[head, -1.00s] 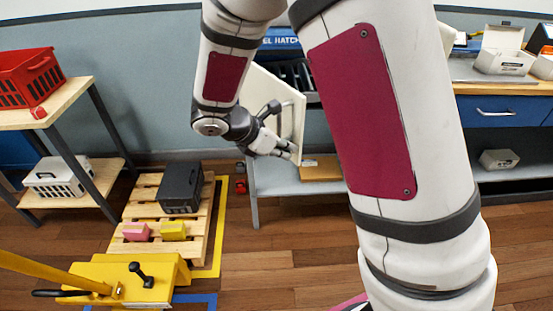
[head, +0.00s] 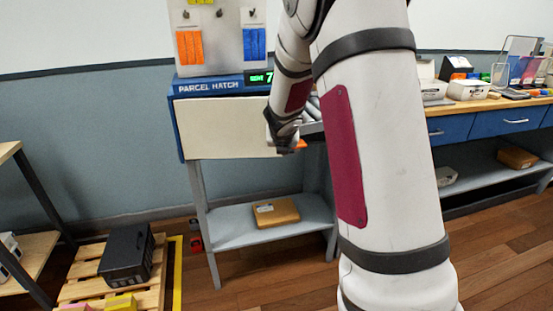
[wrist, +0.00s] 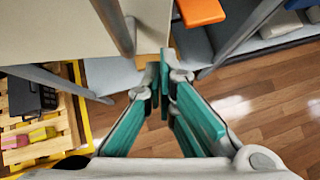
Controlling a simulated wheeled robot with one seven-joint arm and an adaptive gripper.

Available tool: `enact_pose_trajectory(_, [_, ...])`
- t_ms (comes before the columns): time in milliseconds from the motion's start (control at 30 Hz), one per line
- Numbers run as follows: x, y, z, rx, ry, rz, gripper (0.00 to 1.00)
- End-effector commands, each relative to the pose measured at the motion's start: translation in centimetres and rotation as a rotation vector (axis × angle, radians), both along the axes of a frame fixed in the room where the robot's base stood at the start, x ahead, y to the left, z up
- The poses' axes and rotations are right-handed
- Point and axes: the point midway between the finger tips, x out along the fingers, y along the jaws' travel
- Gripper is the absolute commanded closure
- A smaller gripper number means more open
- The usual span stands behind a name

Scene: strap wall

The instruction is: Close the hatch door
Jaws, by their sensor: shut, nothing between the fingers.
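The parcel hatch (head: 220,84) has a blue sign frame with a lit green display. Its cream hatch door (head: 215,128) spans much of the hatch front, and my arm hides its right end. Grey rollers (head: 314,108) show just right of my arm, so I cannot tell whether the door is fully shut. My gripper (head: 284,147) is at the door's right part, mostly hidden by my wrist. In the wrist view my gripper (wrist: 160,78) has its teal fingers together and empty, below the cream door panel (wrist: 45,30) and a grey bar (wrist: 115,25).
An orange piece (wrist: 200,11) is close beyond my fingers. A cardboard parcel (head: 276,212) lies on the grey lower shelf (head: 235,235). A pallet (head: 90,290) with a black case (head: 126,254) stands at the lower left. A workbench (head: 500,107) runs right. Wooden floor is clear in front.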

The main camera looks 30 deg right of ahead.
Motion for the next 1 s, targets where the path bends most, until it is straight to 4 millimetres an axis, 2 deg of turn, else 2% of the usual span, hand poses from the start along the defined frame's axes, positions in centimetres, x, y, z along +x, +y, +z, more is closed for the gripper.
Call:
enact_pose_trajectory(100, [0.9, -1.0, 0.0, 0.002, -0.001, 0.032, 1.0])
enact_pose_trajectory(667, [5.1, -3.6, 0.0, 0.0, 0.0, 0.187, 1.0])
enact_pose_trajectory(1000, [7.8, -5.2, 0.0, 0.0, 0.001, 0.373, 1.0])
